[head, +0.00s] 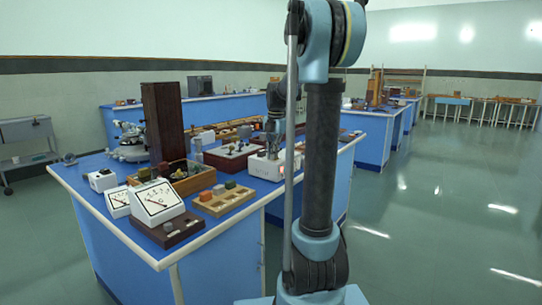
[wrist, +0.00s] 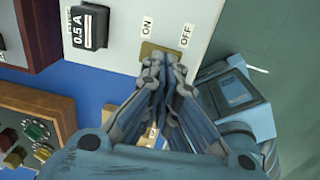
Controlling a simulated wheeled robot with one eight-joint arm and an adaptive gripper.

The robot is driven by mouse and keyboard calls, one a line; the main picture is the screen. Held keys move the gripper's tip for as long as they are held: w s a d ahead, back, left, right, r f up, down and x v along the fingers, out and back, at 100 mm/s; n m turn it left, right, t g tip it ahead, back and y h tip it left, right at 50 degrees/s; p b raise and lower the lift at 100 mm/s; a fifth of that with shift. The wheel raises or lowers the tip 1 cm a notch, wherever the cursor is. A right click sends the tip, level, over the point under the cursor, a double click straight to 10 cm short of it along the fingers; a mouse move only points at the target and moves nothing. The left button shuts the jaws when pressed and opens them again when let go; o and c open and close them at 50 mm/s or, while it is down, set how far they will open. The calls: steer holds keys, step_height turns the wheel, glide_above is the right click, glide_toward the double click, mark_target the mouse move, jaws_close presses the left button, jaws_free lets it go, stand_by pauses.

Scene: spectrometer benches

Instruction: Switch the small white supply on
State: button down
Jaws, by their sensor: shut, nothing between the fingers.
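The small white supply (head: 262,168) stands on the near blue bench, partly behind my arm in the head view. In the wrist view the white supply (wrist: 203,22) fills the top middle. It has a brass switch plate (wrist: 151,50) between ON and OFF labels and a black 0.5 A fuse holder (wrist: 90,26). My gripper (wrist: 162,68) is shut and empty, its fingertips at the plate's lower edge; I cannot tell whether they touch. The switch lever is not clear, so its position cannot be told. In the head view the gripper (head: 273,135) is above the supply.
A wooden box with coloured knobs (wrist: 32,135) lies left of the gripper in the wrist view. A dark wooden base instrument (head: 230,155), meters (head: 158,203) and a wooden block tray (head: 222,199) crowd the bench (head: 235,226). Floor (head: 430,215) is clear to the right.

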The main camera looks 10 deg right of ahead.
steer(key=shift+r, duration=0.1)
step_height(320, 180, up, 14)
steer(key=w+a, duration=0.1)
steer(key=shift+w+a+f, duration=0.2)
steer(key=shift+w, duration=0.05)
stand_by(0.4)
